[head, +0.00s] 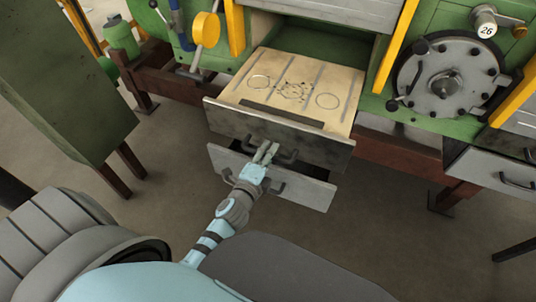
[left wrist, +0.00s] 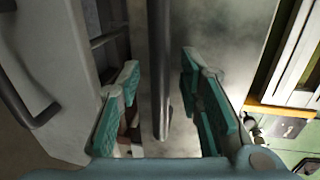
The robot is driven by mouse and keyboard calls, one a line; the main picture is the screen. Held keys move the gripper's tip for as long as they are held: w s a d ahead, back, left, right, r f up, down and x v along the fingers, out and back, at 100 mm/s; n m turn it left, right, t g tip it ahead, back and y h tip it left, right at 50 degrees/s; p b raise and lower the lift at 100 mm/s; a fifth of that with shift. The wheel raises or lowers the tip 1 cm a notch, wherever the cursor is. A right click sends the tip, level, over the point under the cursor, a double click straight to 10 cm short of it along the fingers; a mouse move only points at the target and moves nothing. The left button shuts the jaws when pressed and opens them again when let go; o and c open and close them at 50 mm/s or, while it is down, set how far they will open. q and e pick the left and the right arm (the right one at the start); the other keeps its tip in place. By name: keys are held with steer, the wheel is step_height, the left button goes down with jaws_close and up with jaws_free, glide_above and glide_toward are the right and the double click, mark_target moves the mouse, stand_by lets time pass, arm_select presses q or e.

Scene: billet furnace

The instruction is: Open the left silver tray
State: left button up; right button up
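A left tray is pulled out of the green machine, with a beige top (head: 345,88) and a worn grey metal front (head: 225,118). Below it is a lighter silver front (head: 312,194) with a dark handle, which seems to show in the left wrist view (left wrist: 65,85) at the left. My left gripper (head: 267,152) is at the upper front's handle. In the left wrist view my left gripper's teal-padded fingers (left wrist: 160,85) are apart, with the dark handle bar (left wrist: 160,35) between them and gaps on both sides. My right gripper is out of view.
Another silver tray front (head: 495,172) with a handle is at the right. A round grey hatch (head: 447,82) is on the green machine above it. A dark green cabinet (head: 65,85) stands at the left. The floor between cabinet and trays is clear.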

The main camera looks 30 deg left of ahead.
arm_select(q)
steer(key=v, duration=1.2)
steer(key=s+a+f+n+g, duration=0.1)
steer(key=s+f+n+g, duration=0.25)
steer(key=f, duration=0.55)
steer(key=s+f+n+g, duration=0.25)
steer(key=s+f, duration=0.25)
steer(key=f, duration=0.5)
steer(key=s+a+f+n+g, duration=0.1)
steer(key=s+f+n+g, duration=0.25)
steer(key=f, duration=0.55)
steer(key=s+a+f+n+g, duration=0.1)
steer(key=s+f+n+g, duration=0.1)
steer(key=s, duration=0.6)
steer(key=s+a+f+n+g, duration=0.1)
steer(key=s+f+n+g, duration=0.2)
steer(key=s+f+n, duration=0.2)
steer(key=s+f, duration=0.2)
steer(key=s, duration=0.2)
steer(key=shift+s+a+h, duration=0.2)
steer(key=shift+s+h, duration=0.05)
steer(key=shift+h, duration=0.05)
